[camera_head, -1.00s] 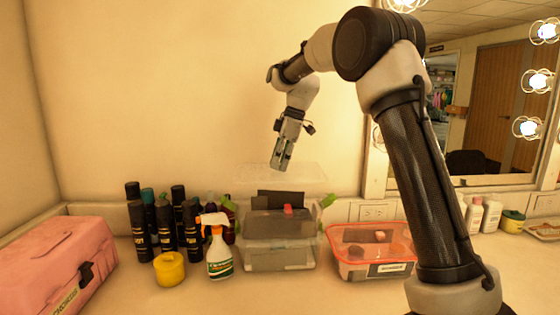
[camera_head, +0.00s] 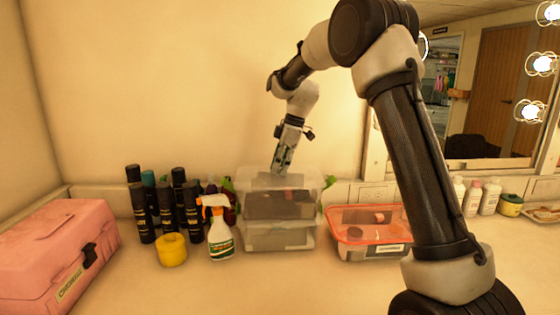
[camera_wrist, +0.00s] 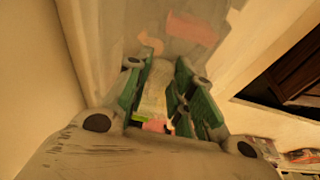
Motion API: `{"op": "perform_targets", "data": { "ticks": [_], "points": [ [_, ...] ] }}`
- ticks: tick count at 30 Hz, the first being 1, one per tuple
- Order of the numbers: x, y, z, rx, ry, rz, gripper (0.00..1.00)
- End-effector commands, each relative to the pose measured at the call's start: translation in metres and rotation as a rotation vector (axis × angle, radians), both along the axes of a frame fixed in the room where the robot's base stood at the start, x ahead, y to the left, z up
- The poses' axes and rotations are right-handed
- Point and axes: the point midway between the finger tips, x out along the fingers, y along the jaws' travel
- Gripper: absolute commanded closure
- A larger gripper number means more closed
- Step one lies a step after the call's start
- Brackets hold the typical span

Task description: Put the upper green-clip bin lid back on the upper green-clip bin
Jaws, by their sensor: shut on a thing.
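My gripper (camera_head: 284,170) points down above the stacked clear bins and is shut on the clear upper green-clip bin lid, which is faint and hard to outline. In the wrist view, the lid (camera_wrist: 153,95) shows as a pale strip between the green-padded fingers. The upper green-clip bin (camera_head: 280,206) is clear with dark contents and a small red item, and stands on another clear bin (camera_head: 280,237). Green clips (camera_head: 228,184) stick out at its upper sides. The lid is at or just above its top; I cannot tell whether they touch.
Dark spray cans (camera_head: 166,212), a white and orange spray bottle (camera_head: 220,235) and a yellow container (camera_head: 172,249) stand left of the bins. A red-rimmed clear bin (camera_head: 368,238) stands right. A pink case (camera_head: 55,255) is far left. The front counter is clear.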

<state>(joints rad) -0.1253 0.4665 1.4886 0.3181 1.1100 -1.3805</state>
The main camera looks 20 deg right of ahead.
Motion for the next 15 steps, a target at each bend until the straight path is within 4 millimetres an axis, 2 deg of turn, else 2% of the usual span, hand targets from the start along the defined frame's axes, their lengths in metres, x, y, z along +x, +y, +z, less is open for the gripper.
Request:
{"op": "perform_targets", "data": {
  "ticks": [12, 13, 15],
  "points": [
    [0.0, 0.0, -0.0034, 0.0, -0.001, 0.0, 1.0],
    [0.0001, 0.0, -0.0034, 0.0, -0.001, 0.0, 0.71],
    [0.0001, 0.0001, -0.0033, 0.0, -0.001, 0.0, 0.58]
  ]
}}
